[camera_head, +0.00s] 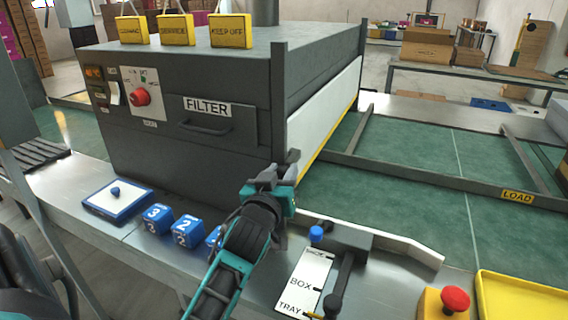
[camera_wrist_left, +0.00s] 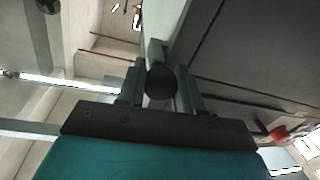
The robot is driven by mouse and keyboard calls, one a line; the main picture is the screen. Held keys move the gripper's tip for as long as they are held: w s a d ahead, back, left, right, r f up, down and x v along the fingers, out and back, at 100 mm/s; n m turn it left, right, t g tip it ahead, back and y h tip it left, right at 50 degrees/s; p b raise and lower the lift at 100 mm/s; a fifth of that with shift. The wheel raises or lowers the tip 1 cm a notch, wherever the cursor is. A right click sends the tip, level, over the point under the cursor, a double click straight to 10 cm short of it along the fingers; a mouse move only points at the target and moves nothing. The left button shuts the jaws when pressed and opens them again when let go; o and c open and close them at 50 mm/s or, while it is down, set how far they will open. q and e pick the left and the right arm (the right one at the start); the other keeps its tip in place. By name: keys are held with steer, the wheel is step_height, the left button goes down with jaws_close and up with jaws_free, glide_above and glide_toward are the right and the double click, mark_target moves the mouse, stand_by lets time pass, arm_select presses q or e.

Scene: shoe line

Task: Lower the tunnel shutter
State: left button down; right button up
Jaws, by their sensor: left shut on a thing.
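The grey tunnel (camera_head: 185,145) fills the left middle of the head view. On its right side a white shutter panel (camera_head: 325,107) with a yellow lower edge sits between two dark upright posts. My left gripper (camera_head: 279,172) is at the foot of the nearer post, in front of the tunnel's near right corner. In the left wrist view, my left gripper (camera_wrist_left: 160,90) is shut on a dark round knob (camera_wrist_left: 160,82) between its fingers. In the head view the gripper hides the knob. I cannot tell what the knob joins to. My right gripper is not in view.
Blue number blocks (camera_head: 187,230) and a blue-edged tray (camera_head: 118,200) stand on the metal ledge left of my arm. To the right are a lever (camera_head: 341,280) beside a BOX/TRAY label, a red button (camera_head: 455,299) and a yellow tray (camera_head: 520,298). Green belt lies beyond.

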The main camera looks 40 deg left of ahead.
arm_select(q)
step_height(320, 180, down, 7)
steer(key=b, duration=0.2)
steer(key=shift+f+b, duration=0.2)
steer(key=shift+b, duration=0.1)
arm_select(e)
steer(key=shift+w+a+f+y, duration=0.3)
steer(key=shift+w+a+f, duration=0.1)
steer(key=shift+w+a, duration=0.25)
arm_select(q)
steer(key=shift+a+f, duration=0.1)
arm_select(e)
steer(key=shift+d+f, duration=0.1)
arm_select(q)
steer(key=c, duration=0.8)
jaws_free()
